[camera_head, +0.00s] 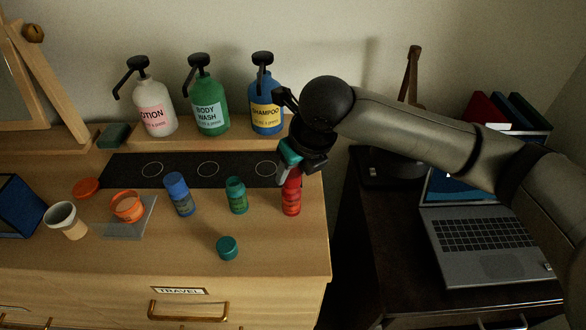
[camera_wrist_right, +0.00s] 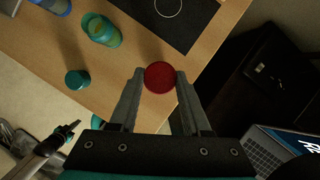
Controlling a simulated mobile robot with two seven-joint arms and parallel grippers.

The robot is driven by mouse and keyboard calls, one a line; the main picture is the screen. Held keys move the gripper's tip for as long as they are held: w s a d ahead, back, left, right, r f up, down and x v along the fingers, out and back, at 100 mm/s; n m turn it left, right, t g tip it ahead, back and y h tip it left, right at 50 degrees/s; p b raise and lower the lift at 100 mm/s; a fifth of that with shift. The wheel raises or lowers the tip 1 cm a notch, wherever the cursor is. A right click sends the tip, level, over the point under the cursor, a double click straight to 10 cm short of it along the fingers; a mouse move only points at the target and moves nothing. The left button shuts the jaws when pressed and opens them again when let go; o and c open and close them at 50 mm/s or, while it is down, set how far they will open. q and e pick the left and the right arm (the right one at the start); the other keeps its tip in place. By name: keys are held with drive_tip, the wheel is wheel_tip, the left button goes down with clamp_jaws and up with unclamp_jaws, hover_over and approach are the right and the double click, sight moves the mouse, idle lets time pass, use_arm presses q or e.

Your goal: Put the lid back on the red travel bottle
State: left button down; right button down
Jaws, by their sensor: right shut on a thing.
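The red travel bottle (camera_head: 291,200) stands upright near the right edge of the wooden dresser top. My right gripper (camera_head: 291,170) points down directly over it, its fingers at the bottle's top. In the right wrist view, a round dark red lid (camera_wrist_right: 160,77) sits between the two fingertips of my right gripper (camera_wrist_right: 160,80), which is shut on it. The bottle's body is hidden below the lid in that view. The lid is in line with the bottle; I cannot tell whether it is seated on the neck.
A green bottle (camera_head: 236,197), a blue bottle (camera_head: 180,197) and a loose teal lid (camera_head: 227,248) stand to the left. Pump bottles, including the blue shampoo (camera_head: 266,115), stand behind. A dark mat (camera_head: 130,170) lies behind the small bottles. A laptop (camera_head: 485,240) is at right.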

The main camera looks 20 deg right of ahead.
drive_tip(key=shift+f+p, duration=0.15)
drive_tip(key=shift+p, duration=0.3)
idle(0.3)
drive_tip(key=shift+p, duration=0.65)
idle(0.4)
unclamp_jaws()
idle(0.7)
drive_tip(key=shift+r+p, duration=3.55)
drive_tip(key=shift+p, duration=1)
drive_tip(key=shift+f, duration=0.1)
